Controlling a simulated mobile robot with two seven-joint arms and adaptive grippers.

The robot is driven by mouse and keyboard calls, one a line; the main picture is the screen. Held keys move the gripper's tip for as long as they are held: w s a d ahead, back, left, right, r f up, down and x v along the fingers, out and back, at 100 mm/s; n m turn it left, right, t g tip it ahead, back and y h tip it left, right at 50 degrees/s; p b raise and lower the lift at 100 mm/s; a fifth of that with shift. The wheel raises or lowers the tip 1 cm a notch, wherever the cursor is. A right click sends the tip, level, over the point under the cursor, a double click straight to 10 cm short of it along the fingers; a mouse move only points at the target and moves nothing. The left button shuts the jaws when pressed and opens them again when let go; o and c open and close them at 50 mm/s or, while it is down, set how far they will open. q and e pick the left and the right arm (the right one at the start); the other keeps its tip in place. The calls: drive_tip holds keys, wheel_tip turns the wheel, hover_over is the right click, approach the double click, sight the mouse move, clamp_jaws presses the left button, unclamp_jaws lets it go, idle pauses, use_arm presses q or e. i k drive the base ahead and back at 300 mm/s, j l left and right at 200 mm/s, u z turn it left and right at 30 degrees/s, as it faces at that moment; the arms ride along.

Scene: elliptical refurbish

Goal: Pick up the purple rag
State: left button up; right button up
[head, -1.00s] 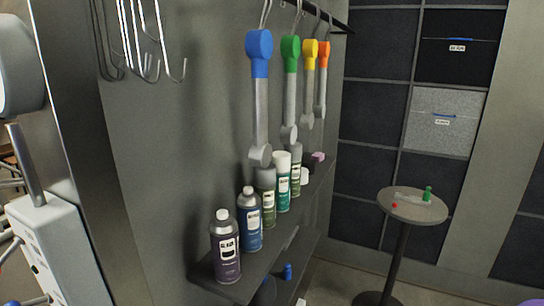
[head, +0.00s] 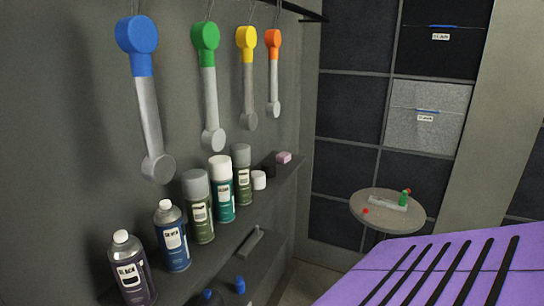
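No thing that I can clearly tell as a purple rag is in view. A small pinkish-lilac block-like item (head: 284,157) lies at the far end of the upper wall shelf; it is too small to tell whether it is cloth. A large purple surface with black slots (head: 425,270) fills the lower right, close to the camera; it looks rigid, and I cannot tell whether it is part of me. Neither of my grippers is in view.
Several spray cans and bottles (head: 221,190) line the upper shelf (head: 215,262). Tools with coloured heads (head: 137,35) hang above it. Blue-capped items (head: 240,286) stand on a lower shelf. A small round table (head: 372,215) holds a green item (head: 404,198). Storage boxes (head: 425,117) fill the back wall.

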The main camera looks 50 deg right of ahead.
sight(283, 158)
drive_tip(key=k+l+u, duration=0.1)
drive_tip(key=l, duration=0.25)
drive_tip(key=k+l+u, duration=0.1)
drive_tip(key=l, duration=0.25)
drive_tip(key=k+l+u, duration=0.1)
drive_tip(key=l, duration=0.25)
drive_tip(key=k+l, duration=0.1)
drive_tip(key=l, duration=0.25)
drive_tip(key=k+l, duration=0.15)
drive_tip(key=l, duration=0.2)
drive_tip(key=k+l+u, duration=0.1)
drive_tip(key=l, duration=0.2)
